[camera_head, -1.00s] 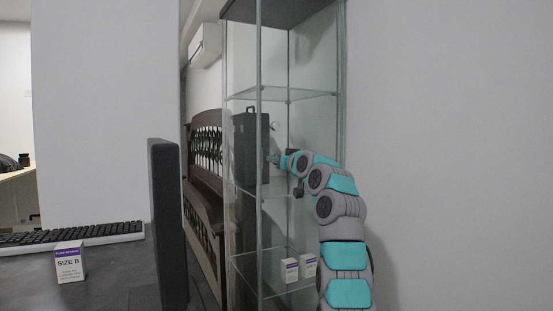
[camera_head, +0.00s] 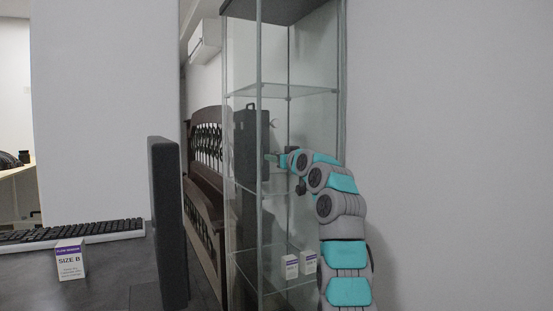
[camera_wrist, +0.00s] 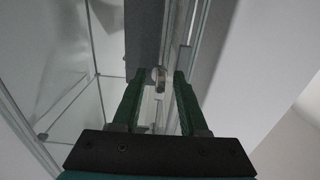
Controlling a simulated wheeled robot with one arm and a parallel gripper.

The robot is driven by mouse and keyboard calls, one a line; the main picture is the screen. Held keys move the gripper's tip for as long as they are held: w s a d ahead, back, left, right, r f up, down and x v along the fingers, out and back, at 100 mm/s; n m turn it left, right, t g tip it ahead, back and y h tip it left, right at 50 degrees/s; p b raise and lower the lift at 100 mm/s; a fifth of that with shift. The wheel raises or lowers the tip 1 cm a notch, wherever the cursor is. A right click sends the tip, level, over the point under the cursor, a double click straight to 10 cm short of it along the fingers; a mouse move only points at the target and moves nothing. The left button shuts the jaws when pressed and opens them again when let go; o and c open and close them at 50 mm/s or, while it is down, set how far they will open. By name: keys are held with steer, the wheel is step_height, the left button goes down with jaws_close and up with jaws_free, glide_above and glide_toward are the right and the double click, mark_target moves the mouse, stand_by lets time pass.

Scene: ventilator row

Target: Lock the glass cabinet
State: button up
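The glass cabinet (camera_head: 273,60) stands upright in the middle of the head view, with clear panes, glass shelves and a dark top. My gripper (camera_head: 272,158) is in front of its glass at mid height, small in the head view. In the wrist view my gripper (camera_wrist: 160,76) is open, with two green fingers apart. A small silvery metal piece (camera_wrist: 159,87), which looks like a lock or key, shows between the fingertips beside the cabinet's edge. I cannot tell whether either finger touches it. The cabinet's glass (camera_wrist: 75,65) fills the left of the wrist view.
Several small white boxes show; two (camera_head: 291,267) are low in the cabinet and one (camera_head: 69,260) is on the dark desk (camera_head: 105,279) by a keyboard (camera_head: 75,234). A dark upright panel (camera_head: 167,222) stands left of the cabinet. A wall (camera_head: 450,140) is close on the right.

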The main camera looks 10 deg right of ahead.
steer(key=shift+s, duration=0.1)
steer(key=b+v, duration=0.3)
steer(key=v, duration=0.4)
steer(key=shift+s, duration=0.25)
steer(key=shift+d+r, duration=0.1)
steer(key=shift+d, duration=0.05)
